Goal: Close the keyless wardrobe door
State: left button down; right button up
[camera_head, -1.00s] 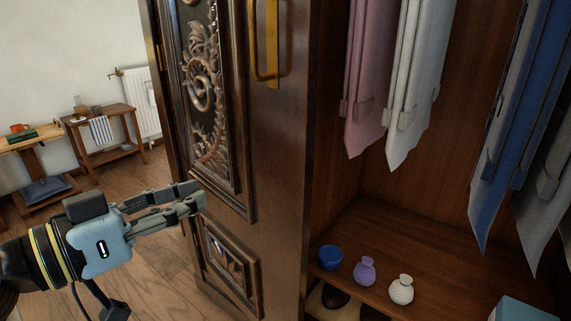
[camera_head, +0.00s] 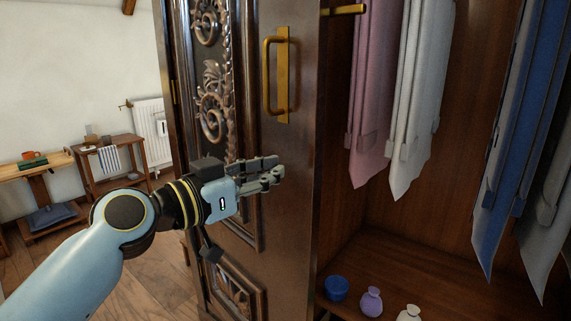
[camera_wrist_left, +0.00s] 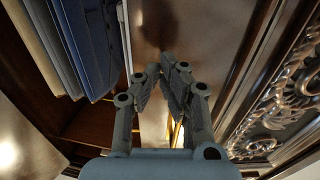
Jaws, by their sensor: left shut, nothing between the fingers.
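The wardrobe door (camera_head: 297,175) is dark wood with carved panels and stands open, with the wardrobe interior showing to its right. Its brass handle (camera_head: 283,80) is upright near the door's free edge. My left gripper (camera_head: 280,168) is shut and empty, in front of the door's outer face and below the handle. I cannot tell whether the fingertips touch the door. In the left wrist view the shut fingers (camera_wrist_left: 165,72) point along the door face, with the carved panel (camera_wrist_left: 285,105) at the right. My right gripper is not in view.
Pink and white garments (camera_head: 418,95) and blue ones (camera_head: 515,130) hang inside the wardrobe. A small table (camera_head: 112,163) and a radiator stand at the left back.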

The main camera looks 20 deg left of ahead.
aim_at(297, 163)
pick_arm(q)
jog(key=x, duration=0.2)
jog(key=shift+w+d, duration=0.1)
jog(key=shift+w, duration=0.2)
jog(key=shift+w+d, duration=0.3)
jog(key=shift+w, duration=0.2)
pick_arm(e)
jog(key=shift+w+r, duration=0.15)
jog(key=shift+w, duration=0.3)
pick_arm(q)
jog(key=b+x, duration=0.1)
jog(key=x, duration=0.3)
jog(key=b+x, duration=0.2)
jog(key=x, duration=0.3)
jog(key=shift+w+a+r, duration=0.15)
jog(key=shift+a, duration=0.1)
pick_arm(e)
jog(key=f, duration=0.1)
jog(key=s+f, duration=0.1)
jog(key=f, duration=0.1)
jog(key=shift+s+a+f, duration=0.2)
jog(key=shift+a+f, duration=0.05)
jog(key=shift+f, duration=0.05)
pick_arm(q)
jog(key=shift+w+d, duration=0.1)
jog(key=shift+w, duration=0.1)
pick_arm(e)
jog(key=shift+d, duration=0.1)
